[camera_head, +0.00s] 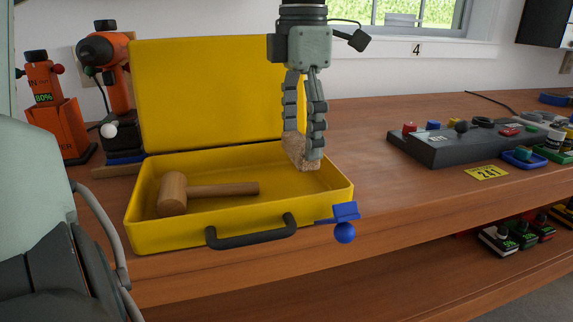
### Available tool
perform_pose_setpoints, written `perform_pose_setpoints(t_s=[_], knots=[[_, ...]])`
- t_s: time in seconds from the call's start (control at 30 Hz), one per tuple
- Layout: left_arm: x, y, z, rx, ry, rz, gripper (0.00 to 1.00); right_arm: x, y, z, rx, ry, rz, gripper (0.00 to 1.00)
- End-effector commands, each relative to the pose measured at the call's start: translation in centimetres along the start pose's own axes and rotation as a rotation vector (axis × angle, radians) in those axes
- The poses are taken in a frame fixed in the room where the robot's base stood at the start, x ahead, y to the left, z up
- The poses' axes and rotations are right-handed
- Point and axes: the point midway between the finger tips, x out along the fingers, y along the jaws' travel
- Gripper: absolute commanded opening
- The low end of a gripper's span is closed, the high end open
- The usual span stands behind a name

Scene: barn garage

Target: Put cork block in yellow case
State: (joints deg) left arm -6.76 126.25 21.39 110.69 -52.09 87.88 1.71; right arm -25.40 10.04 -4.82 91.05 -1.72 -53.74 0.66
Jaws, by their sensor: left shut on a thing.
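The yellow case (140,236) stands open on the wooden workbench, its lid raised at the back and its black handle facing front. My left gripper (303,152) points down over the right part of the case. It is shut on the cork block (299,153), a speckled brown piece held between its fingers. The block is at the case's right end, near the back; I cannot tell whether it touches the case floor. A wooden mallet (190,192) lies in the left part of the case. My right gripper is not in view.
A blue latch piece (345,222) sticks out at the case's front right corner. An orange drill (106,70) and an orange charger (58,115) stand at left. A dark control box (455,143) sits at right. The bench between case and box is clear.

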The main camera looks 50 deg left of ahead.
Motion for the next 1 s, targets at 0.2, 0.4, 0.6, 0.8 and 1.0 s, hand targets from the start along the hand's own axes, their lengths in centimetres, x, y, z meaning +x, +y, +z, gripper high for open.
perform_pose_setpoints(t_s=[0.2,0.4,0.6,0.8,1.0], knots=[[2.0,0.0,0.0,-0.001,0.001,-0.001,0.66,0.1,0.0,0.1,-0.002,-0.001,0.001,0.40],[4.6,-0.1,-0.1,0.000,0.003,-0.003,0.66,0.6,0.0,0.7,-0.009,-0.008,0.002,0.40],[5.2,0.0,0.0,-0.001,0.000,0.000,0.66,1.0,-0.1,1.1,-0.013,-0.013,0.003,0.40],[5.4,0.0,0.0,-0.001,0.000,0.001,0.66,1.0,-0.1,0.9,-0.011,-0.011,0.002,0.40],[5.4,0.0,0.0,-0.001,0.000,0.000,0.92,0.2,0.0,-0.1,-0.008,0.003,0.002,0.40]])
